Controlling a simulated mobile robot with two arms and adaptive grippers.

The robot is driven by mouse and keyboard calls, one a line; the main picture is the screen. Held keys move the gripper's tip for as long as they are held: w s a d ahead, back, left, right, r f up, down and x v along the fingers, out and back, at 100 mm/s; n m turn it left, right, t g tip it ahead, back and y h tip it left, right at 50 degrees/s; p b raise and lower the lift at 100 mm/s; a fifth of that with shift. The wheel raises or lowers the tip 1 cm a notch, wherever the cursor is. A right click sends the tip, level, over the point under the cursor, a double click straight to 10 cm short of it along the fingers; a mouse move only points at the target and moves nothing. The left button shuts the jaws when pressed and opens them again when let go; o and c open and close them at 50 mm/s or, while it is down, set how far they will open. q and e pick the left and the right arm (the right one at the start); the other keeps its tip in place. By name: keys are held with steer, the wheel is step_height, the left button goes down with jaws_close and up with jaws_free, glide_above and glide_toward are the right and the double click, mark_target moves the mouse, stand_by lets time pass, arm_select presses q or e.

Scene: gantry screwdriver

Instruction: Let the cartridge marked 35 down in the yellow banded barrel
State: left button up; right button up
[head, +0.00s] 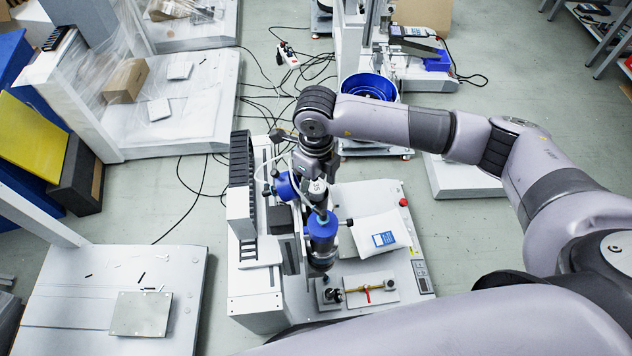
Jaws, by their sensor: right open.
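My right gripper (317,172) hangs fingers-down over the gantry station and is open. A small pale piece (317,188) shows just below its fingers; its mark looks like 35, but it is too small to read surely. I cannot tell whether the fingers touch it. Below it stands the screwdriver unit with a blue collar (322,226) and a dark lower body (320,256). I cannot make out a yellow band on any barrel; the gripper and the gantry parts hide some of this area. My left gripper is not in view.
A white pouch with a blue label (381,235) lies right of the screwdriver. A fixture plate (371,289) with a brass-coloured part and red lever sits in front. A black slotted rail (241,185) stands at left. A blue bowl (369,87) is behind. Cables cross the floor.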

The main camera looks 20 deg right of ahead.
steer(key=shift+r, duration=3.95)
